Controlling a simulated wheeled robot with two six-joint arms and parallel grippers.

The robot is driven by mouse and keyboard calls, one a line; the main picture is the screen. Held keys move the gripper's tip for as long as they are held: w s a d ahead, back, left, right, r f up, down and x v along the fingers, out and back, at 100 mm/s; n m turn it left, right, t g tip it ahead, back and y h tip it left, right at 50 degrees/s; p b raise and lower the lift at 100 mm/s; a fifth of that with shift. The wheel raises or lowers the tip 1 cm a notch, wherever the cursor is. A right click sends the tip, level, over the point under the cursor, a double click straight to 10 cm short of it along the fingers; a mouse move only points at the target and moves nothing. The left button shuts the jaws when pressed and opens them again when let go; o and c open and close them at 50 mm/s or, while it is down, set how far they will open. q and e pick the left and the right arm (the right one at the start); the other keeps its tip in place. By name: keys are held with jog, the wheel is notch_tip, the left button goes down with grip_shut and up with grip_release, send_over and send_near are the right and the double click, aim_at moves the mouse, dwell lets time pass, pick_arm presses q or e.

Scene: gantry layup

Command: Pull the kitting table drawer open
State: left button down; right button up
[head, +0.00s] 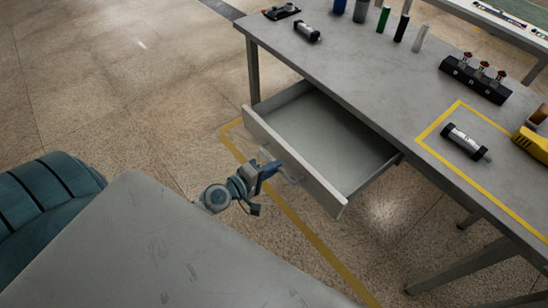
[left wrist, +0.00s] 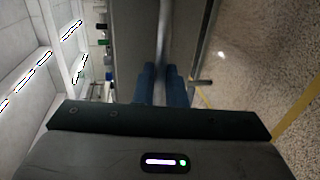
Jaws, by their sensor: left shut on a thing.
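The kitting table (head: 350,70) has a grey top, and its drawer (head: 330,138) stands well out from under the near side. The drawer's inside looks empty. A pale bar handle (head: 290,172) sits on the drawer front (head: 318,186). My left gripper (head: 272,168) is at the handle, shut on it, with blue fingers. My right gripper is not in view.
On the tabletop are several bottles (head: 384,18), a black block with red-topped fittings (head: 476,78), a black and silver cylinder (head: 465,141) inside a yellow outline, and a yellow item (head: 534,143). The floor (head: 130,80) left of the table is clear.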

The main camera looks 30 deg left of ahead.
pick_arm(q)
jog(key=c, duration=1.5)
grip_release()
